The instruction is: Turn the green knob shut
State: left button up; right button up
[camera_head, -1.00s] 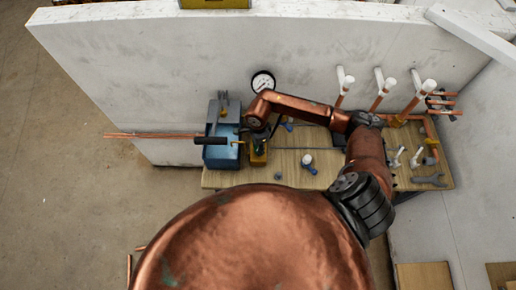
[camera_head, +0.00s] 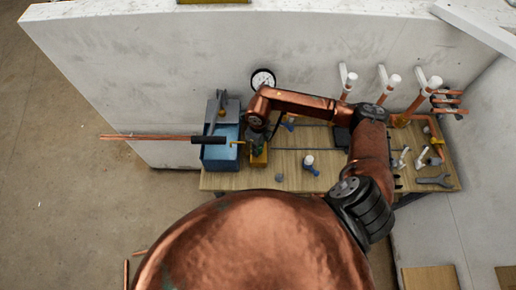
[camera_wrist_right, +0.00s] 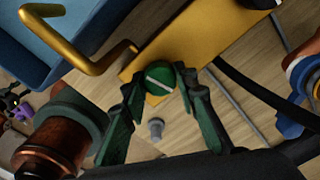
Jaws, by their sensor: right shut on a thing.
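The green knob (camera_wrist_right: 160,76), round with a pale line across its face, sits at the edge of a yellow block (camera_wrist_right: 205,38) in the right wrist view. My right gripper (camera_wrist_right: 160,88) has its dark green fingers on either side of the knob and is shut on it. In the head view my right gripper (camera_head: 257,143) is over the yellow block (camera_head: 259,161) on the bench, and the arm largely hides the knob. My left gripper is not in view.
A blue box (camera_head: 220,158) stands left of the yellow block, with a yellow bent rod (camera_wrist_right: 88,62) close by. A round gauge (camera_head: 263,79) is on the wall behind. A blue-and-white fitting (camera_head: 310,163) stands to the right on the wooden bench (camera_head: 285,180).

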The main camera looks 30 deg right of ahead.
jog(key=shift+m, duration=1.6)
jog(key=shift+b, duration=0.3)
jog(key=o, duration=1.1)
jog(key=shift+o, duration=0.2)
jog(key=shift+r, duration=0.15)
notch_tip(320, 180, up, 12)
